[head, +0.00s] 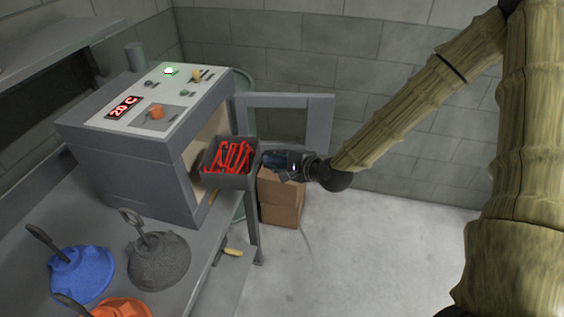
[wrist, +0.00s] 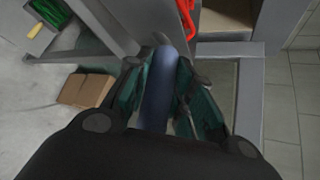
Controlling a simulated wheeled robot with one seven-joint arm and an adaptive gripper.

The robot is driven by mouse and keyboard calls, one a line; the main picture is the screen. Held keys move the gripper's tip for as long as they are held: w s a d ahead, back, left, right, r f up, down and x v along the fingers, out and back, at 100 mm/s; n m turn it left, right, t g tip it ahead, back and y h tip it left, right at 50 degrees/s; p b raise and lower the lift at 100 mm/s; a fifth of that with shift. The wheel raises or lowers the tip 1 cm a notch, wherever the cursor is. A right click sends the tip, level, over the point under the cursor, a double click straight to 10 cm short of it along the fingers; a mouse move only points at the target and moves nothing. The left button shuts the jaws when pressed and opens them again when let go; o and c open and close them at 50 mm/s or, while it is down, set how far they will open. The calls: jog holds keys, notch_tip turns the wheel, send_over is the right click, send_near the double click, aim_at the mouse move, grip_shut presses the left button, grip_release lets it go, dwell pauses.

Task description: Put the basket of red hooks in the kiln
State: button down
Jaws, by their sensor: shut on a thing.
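The basket (head: 229,181) is a dark grey open box holding several red hooks (head: 233,157). It is held at the kiln's front opening, at the right side of the kiln (head: 150,165) in the head view. My gripper (head: 275,163) is to the right of the basket and shut on its bluish handle. In the wrist view the gripper (wrist: 163,95) has its fingers on either side of the handle (wrist: 158,92), and a bit of red hook shows at the top. The kiln door (head: 290,97) stands open. The gripper hides part of the basket's side.
The kiln stands on a grey bench (head: 195,262) with a "20 C" display on top. Blue (head: 80,272), dark grey (head: 158,260) and orange (head: 122,308) hoods rest in front. Cardboard boxes (head: 281,205) stand on the floor below the gripper. The floor to the right is clear.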

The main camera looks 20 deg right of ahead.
aim_at(245, 154)
jog(key=shift+w+a+b, duration=0.15)
jog(key=shift+w+a, duration=0.85)
jog(key=shift+a, duration=0.4)
jog(key=shift+w+a+b, duration=0.2)
jog(key=shift+w+a, duration=0.85)
jog(key=shift+a, duration=0.3)
jog(key=shift+w+a+b, duration=0.15)
jog(key=shift+w+a, duration=0.85)
jog(key=shift+a, duration=0.4)
jog(key=shift+w+a+r, duration=0.1)
jog(key=shift+w+a, duration=1.55)
jog(key=shift+a, duration=0.6)
jog(key=shift+w+a+f, duration=0.1)
jog(key=shift+w+a, duration=1.5)
jog(key=shift+a, duration=0.6)
jog(key=shift+w+a+r, duration=0.1)
jog(key=shift+w+a, duration=1.55)
jog(key=shift+a, duration=0.6)
jog(key=shift+f+b, duration=0.7)
jog(key=shift+f, duration=0.55)
jog(key=shift+d, duration=0.1)
jog(key=c, duration=1.1)
grip_release()
jog(key=shift+s, duration=0.1)
jog(key=shift+c, duration=0.2)
jog(key=shift+f, duration=0.1)
jog(key=shift+s, duration=0.1)
